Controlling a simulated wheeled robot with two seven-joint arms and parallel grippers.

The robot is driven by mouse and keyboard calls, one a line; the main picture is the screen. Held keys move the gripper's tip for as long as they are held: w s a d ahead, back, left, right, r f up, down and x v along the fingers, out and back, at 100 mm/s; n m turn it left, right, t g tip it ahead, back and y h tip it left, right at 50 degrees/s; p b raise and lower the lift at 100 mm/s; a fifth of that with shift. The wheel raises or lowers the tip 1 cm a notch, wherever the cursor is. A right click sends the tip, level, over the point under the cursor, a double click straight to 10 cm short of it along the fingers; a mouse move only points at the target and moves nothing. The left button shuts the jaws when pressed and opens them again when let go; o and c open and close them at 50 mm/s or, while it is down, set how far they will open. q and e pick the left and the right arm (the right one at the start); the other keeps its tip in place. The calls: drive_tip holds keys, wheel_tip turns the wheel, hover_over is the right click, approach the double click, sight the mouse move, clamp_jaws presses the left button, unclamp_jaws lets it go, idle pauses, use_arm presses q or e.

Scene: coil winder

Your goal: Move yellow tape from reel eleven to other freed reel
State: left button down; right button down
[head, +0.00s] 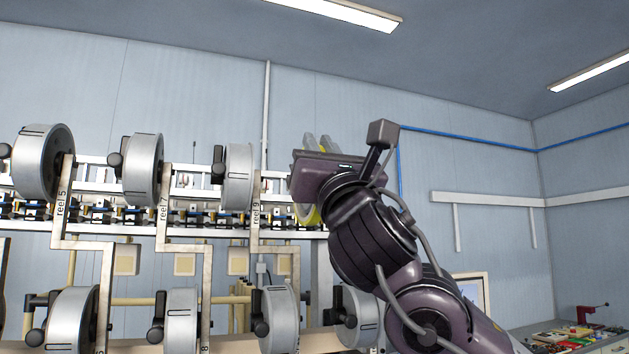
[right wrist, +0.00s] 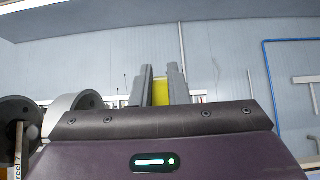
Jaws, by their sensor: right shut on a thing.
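The yellow tape (right wrist: 161,93) shows between the two grey fingers of my right gripper (right wrist: 161,76) in the right wrist view. The gripper is shut on it. In the head view my right gripper (head: 319,143) is raised right of reel nine. A yellow edge of the tape (head: 313,215) shows just below the gripper body. Reel eleven is not visible; my gripper and arm cover the place right of reel nine. I cannot tell whether the tape is still on a reel. My left gripper is not in view.
Upper reels labelled reel 5 (head: 42,165), reel 7 (head: 144,170) and reel 9 (head: 238,175) stand left of my arm. Several lower reels (head: 280,318) sit below them, one partly behind my arm. A cluttered bench (head: 590,335) is at lower right. Space above the reels is clear.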

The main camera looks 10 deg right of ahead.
drive_tip(key=shift+s+r+b, duration=0.1)
drive_tip(key=shift+r+b, duration=0.05)
drive_tip(key=shift+b, duration=0.5)
idle(0.9)
drive_tip(key=shift+a, duration=0.1)
idle(0.3)
drive_tip(key=shift+s+a+b, duration=0.25)
drive_tip(key=shift+a+b, duration=0.2)
drive_tip(key=shift+a, duration=0.7)
drive_tip(key=shift+s+a+b, duration=0.2)
drive_tip(key=shift+a+b, duration=0.2)
drive_tip(key=shift+a, duration=0.75)
drive_tip(key=s+d+b, duration=0.2)
drive_tip(key=s, duration=0.8)
drive_tip(key=s+d+b, duration=0.1)
drive_tip(key=s, duration=0.8)
drive_tip(key=shift+s+d+b, duration=0.35)
drive_tip(key=shift+d+b, duration=0.05)
idle(0.4)
